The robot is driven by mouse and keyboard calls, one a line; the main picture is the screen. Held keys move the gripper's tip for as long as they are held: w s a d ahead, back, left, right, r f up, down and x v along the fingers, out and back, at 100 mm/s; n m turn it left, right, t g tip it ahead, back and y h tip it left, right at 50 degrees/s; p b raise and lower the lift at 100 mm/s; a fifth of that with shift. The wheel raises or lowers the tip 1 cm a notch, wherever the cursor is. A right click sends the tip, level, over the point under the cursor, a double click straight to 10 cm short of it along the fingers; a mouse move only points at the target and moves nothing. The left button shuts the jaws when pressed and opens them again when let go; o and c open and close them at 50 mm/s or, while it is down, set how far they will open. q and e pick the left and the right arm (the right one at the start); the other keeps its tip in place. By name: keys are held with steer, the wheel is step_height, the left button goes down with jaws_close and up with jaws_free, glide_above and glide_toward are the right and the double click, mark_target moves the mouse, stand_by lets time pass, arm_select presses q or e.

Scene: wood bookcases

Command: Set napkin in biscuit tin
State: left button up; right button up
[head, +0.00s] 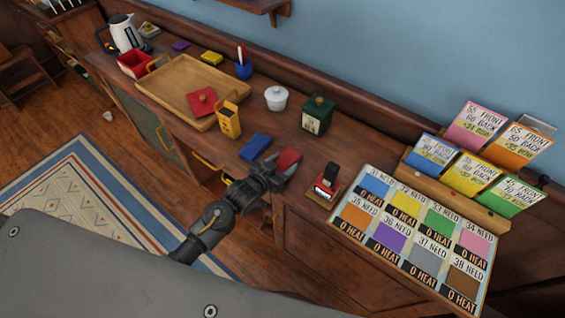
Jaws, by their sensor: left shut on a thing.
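My left gripper (282,170) is at the front edge of the wooden counter, shut on a small dark red folded piece (288,158), which looks like the napkin. The jaws partly hide it, and I cannot tell whether it touches the counter. An open red square container (133,63) at the far left looks like the biscuit tin; its inside is too small to make out. A red square lid with a knob (202,101) lies in the wooden tray. My right gripper is out of view.
The wooden tray (178,86) lies between my gripper and the red container. A kettle (125,34) stands behind the red container. Card racks fill the right.

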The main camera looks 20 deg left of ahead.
arm_select(q)
steer(key=shift+f, duration=0.2)
steer(key=o, duration=1)
